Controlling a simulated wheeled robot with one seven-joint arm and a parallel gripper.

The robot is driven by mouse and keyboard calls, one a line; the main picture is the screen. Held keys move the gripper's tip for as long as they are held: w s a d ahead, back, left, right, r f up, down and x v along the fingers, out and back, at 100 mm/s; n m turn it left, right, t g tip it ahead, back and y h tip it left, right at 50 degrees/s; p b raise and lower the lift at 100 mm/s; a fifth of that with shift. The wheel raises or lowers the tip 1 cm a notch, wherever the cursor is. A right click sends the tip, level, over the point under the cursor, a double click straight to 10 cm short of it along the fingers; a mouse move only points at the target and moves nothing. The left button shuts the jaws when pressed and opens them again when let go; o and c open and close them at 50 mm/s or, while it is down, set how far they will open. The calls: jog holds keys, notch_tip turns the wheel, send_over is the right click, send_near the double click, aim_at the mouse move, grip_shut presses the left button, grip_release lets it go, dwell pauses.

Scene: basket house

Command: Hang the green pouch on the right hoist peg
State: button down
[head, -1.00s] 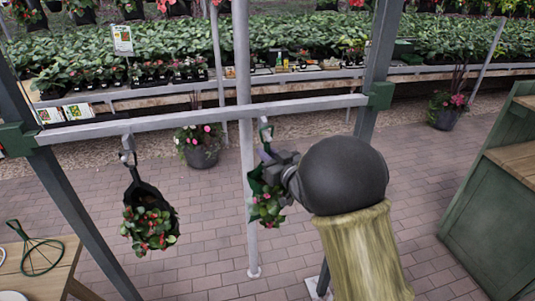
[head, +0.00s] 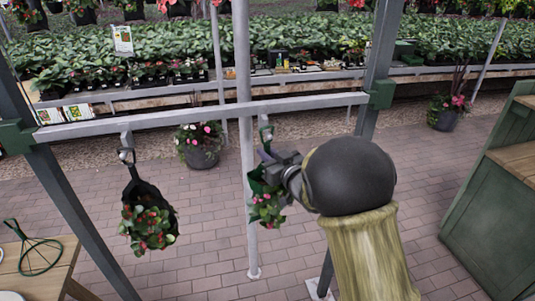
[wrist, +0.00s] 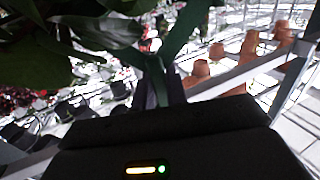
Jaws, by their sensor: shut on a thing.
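The green pouch (head: 256,184), with leaves and pink flowers, hangs beneath the hoist bar (head: 215,115) right of the grey pole. My gripper (head: 270,168) is shut on it near its upper part, beside the right hoist peg (head: 264,124). A green loop shows at that peg; whether it sits on the peg is too small to tell. In the wrist view a green strap (wrist: 172,45) rises from between the fingers (wrist: 160,90), with leaves at upper left. A black pouch (head: 150,195) with red flowers hangs from the left peg (head: 126,154).
A grey pole (head: 246,150) stands just left of the green pouch. Dark uprights carry the bar at both sides. A wooden table (head: 60,265) with a green wire hanger is at lower left, a green cabinet (head: 480,225) at right.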

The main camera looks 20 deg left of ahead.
jog(key=shift+f+b, duration=0.15)
jog(key=shift+b, duration=0.15)
dwell(0.5)
jog(key=c, duration=1.3)
grip_release()
jog(key=shift+f, duration=0.3)
jog(key=b+v, duration=0.6)
jog(key=v, duration=1.1)
jog(key=shift+s+d+r, duration=0.15)
jog(key=shift+s+d, duration=0.05)
